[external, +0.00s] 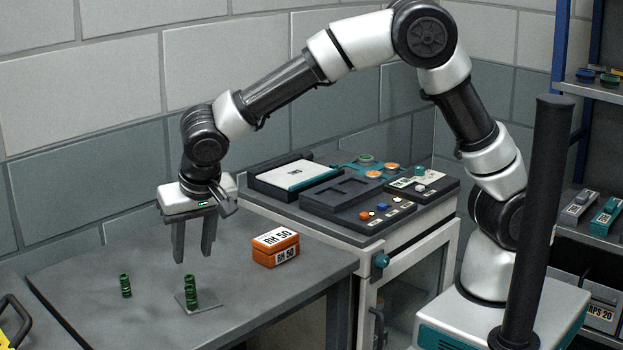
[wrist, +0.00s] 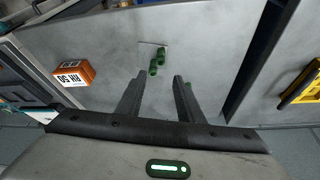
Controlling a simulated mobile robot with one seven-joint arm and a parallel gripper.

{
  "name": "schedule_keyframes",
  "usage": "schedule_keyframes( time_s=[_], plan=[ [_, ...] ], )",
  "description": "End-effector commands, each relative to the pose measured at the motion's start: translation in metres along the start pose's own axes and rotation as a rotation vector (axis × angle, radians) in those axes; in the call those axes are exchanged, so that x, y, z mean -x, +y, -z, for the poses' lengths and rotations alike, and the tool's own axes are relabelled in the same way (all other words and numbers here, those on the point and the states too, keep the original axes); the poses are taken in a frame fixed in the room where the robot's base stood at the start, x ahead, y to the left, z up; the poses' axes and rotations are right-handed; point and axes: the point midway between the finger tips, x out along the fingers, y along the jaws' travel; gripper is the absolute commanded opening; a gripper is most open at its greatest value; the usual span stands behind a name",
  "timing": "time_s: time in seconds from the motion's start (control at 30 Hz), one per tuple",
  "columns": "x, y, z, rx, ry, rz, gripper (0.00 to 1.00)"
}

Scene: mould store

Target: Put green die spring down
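One green die spring (external: 190,291) stands upright on a thin grey square plate (external: 207,303) on the grey table. Another green spring (external: 125,286) stands on the bare table to its left. My gripper (external: 194,260) points down above the spring on the plate, its two fingers apart with nothing between them. In the wrist view my fingers (wrist: 157,80) are also apart and empty. Green spring shapes (wrist: 154,68) show just beyond the fingertips, close to the plate (wrist: 146,44); I cannot tell which shape is which spring there.
An orange box marked RH 50 (external: 275,247) sits right of the springs; the wrist view shows it at left (wrist: 72,74). A cabinet with dark trays (external: 350,215) stands beyond it. A yellow item with a black handle (external: 12,328) is at the lower left. The table around the springs is mostly clear.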

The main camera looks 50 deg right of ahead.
Motion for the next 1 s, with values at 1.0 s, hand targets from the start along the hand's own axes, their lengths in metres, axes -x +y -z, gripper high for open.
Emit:
schedule_keyframes(
  time_s=[1.0],
  plan=[
    [0.140,0.388,-0.017,0.231,0.095,0.110,0.34]
  ],
)
